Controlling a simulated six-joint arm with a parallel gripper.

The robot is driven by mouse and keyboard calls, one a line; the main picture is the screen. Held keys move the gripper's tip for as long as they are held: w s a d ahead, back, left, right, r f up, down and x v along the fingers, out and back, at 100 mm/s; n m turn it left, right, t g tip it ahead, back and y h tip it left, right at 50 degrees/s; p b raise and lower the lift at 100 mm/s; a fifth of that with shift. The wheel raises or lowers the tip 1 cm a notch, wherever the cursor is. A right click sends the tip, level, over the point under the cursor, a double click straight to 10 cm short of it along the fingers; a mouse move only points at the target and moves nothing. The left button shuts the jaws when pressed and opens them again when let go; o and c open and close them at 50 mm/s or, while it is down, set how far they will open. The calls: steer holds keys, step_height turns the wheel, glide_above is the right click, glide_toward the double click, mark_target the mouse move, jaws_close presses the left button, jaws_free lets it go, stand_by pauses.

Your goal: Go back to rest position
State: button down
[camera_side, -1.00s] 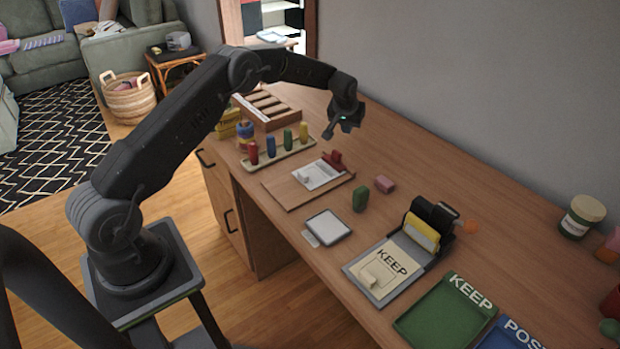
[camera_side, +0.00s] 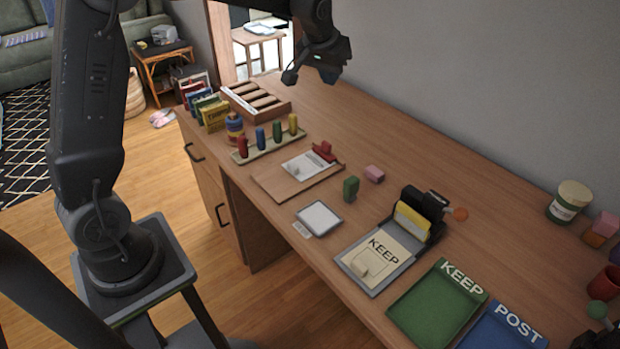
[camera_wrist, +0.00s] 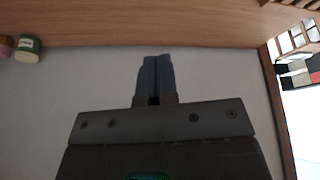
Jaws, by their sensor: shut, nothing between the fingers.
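My gripper (camera_side: 290,76) is raised high above the far end of the wooden desk (camera_side: 440,185), near the grey wall and clear of everything on the desk. In the wrist view my gripper (camera_wrist: 154,62) has its two fingers pressed together with nothing between them. The wrist camera looks toward the wall, with the desk (camera_wrist: 150,30) along the top of the picture. My upper arm stands nearly upright at the left of the side view.
On the desk are a slotted wooden rack (camera_side: 255,100), a peg board (camera_side: 268,147), a clipboard (camera_side: 285,180), a stamp device (camera_side: 412,222), a green KEEP tray (camera_side: 425,315) and a blue POST tray (camera_side: 495,335). A jar (camera_side: 568,202) stands by the wall. Air around my gripper is free.

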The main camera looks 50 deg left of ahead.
steer(key=s+d+r+m, duration=0.1)
steer(key=s+d+r, duration=0.2)
steer(key=s, duration=0.4)
steer(key=s+d+r+m, duration=0.1)
steer(key=s+d+r, duration=0.2)
steer(key=s, duration=0.5)
steer(key=s+d+f, duration=0.1)
steer(key=s, duration=0.7)
steer(key=s+d+f+m+h, duration=0.1)
steer(key=s+d+f, duration=0.1)
steer(key=s, duration=0.6)
steer(key=shift+d+f+m+t+h, duration=0.3)
steer(key=shift+t, duration=0.1)
